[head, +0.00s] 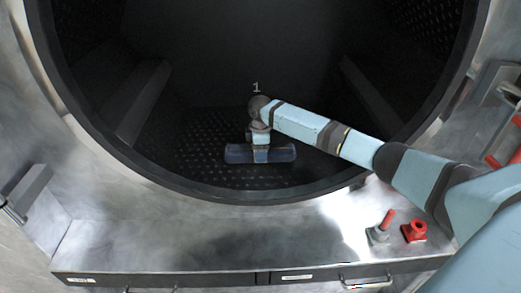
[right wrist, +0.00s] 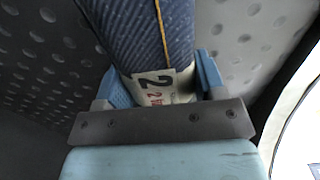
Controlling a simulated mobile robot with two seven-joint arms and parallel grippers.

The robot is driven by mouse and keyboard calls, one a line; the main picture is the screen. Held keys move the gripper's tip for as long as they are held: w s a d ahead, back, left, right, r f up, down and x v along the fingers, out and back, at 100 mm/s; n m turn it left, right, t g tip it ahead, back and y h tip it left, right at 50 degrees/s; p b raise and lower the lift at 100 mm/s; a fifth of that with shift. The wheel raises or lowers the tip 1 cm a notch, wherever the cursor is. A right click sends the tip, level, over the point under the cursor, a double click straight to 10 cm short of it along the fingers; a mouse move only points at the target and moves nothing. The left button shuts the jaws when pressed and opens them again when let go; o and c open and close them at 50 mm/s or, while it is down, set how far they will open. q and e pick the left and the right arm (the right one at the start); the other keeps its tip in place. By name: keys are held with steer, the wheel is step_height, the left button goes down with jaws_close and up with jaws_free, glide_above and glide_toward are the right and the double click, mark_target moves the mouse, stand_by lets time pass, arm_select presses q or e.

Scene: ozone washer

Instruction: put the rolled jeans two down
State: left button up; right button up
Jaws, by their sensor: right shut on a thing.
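The rolled jeans two (head: 281,153) are a dark blue roll lying crosswise inside the dark drum of the washer, low near its perforated floor. In the right wrist view the rolled jeans (right wrist: 138,35) show blue ribbed cloth, a yellow seam and a white label with a 2. My right gripper (head: 260,157) reaches into the drum from the right and is shut on the roll around its middle. In the right wrist view its fingers (right wrist: 160,85) flank the roll. I cannot tell whether the roll touches the floor. My left gripper is not in view.
The washer drum (head: 190,125) is wide, with a raised rib (head: 143,105) on the left and another at right. The drum floor beside the roll is clear. A metal ledge (head: 200,235) runs below the opening, with red-handled fittings (head: 414,231) at right.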

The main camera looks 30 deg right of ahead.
steer(key=o, duration=1.1)
steer(key=shift+o, duration=0.2)
step_height(320, 180, up, 12)
steer(key=b, duration=0.1)
